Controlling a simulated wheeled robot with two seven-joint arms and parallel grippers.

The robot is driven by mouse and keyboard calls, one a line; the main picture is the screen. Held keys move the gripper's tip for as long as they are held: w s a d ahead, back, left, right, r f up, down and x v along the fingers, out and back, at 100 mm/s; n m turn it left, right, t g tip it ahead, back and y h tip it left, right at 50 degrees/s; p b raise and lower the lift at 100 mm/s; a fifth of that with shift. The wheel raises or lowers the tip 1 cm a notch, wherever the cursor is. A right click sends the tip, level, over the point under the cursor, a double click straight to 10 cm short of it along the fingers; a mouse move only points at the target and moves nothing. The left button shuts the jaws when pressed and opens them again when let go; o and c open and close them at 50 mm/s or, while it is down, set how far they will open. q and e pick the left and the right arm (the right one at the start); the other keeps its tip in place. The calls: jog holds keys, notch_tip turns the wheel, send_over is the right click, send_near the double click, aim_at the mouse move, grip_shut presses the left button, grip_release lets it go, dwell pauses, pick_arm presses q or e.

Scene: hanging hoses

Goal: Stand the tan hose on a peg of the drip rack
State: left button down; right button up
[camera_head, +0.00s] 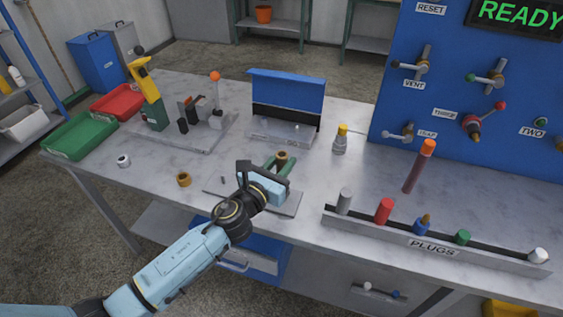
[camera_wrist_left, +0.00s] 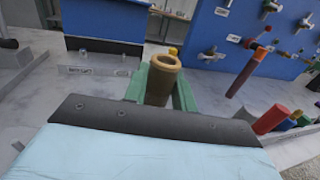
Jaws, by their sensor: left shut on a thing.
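The tan hose (camera_head: 282,157) is a short upright tube with an open top. My left gripper (camera_head: 279,164) is shut on it, with its green fingers on either side. In the left wrist view the hose (camera_wrist_left: 162,80) stands between the fingers, its round mouth facing up. A flat grey plate (camera_head: 290,210) lies below the gripper, with a small dark peg (camera_head: 223,180) at its left; this looks like the drip rack. My arm and gripper hide much of the plate. I cannot tell whether the hose's lower end touches anything. My right gripper is not in view.
A tan ring (camera_head: 184,180) and a white ring (camera_head: 123,161) lie on the table to the left. A blue-topped stand (camera_head: 287,92) is behind the gripper. A plug rail (camera_head: 480,262) and a small bottle (camera_head: 340,141) are to the right. Blue valve panel (camera_head: 440,105) stands at the back right.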

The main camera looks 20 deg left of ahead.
pick_arm(q)
jog(key=shift+f+b, duration=0.4)
jog(key=shift+f, duration=0.05)
jog(key=c, duration=1.1)
grip_release()
jog(key=shift+o, duration=0.2)
jog(key=shift+s, duration=0.1)
jog(key=b+v, duration=0.1)
jog(key=v, duration=1.2)
